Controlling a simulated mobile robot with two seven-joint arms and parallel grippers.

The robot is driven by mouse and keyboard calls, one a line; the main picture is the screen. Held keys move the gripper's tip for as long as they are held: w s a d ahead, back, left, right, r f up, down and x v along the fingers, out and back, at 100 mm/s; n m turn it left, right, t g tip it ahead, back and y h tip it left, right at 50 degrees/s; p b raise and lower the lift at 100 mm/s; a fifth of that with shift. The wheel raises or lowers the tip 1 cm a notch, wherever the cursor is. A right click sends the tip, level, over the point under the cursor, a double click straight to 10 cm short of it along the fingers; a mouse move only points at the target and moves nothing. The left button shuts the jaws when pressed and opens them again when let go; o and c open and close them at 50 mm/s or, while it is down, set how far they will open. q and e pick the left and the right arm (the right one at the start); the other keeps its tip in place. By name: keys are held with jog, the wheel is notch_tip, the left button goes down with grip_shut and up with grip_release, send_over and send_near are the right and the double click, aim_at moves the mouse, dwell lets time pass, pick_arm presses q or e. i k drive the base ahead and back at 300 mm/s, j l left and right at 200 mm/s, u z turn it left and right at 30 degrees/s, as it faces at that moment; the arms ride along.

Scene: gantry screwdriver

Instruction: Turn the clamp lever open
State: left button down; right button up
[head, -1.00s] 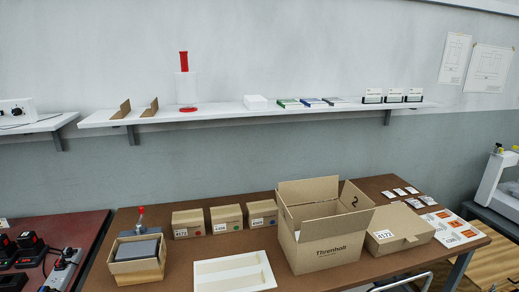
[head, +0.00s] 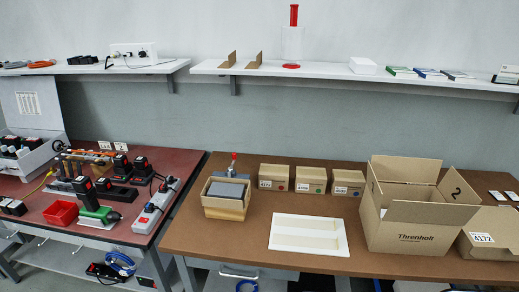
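A small clamp lever with a red knob (head: 233,157) stands upright at the back of a wooden fixture (head: 224,210) on the brown table. A dark grey block (head: 227,190) sits in the top of the fixture. The lower part of the clamp is hidden behind the block, so I cannot tell whether the clamp is open or closed. Neither of my grippers is in view.
The brown table (head: 190,240) holds small labelled boxes (head: 311,178), a white panel (head: 308,219) and a large open carton (head: 415,240). A red bench (head: 115,240) with chargers, a power strip (head: 152,208) and a red bin (head: 61,212) stands left. A shelf (head: 300,70) runs above.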

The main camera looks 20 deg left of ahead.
aim_at(235, 157)
jog(key=u, duration=1.05)
jog(key=i+j+u, duration=0.35)
jog(key=i+j, duration=0.75)
jog(key=i, duration=0.2)
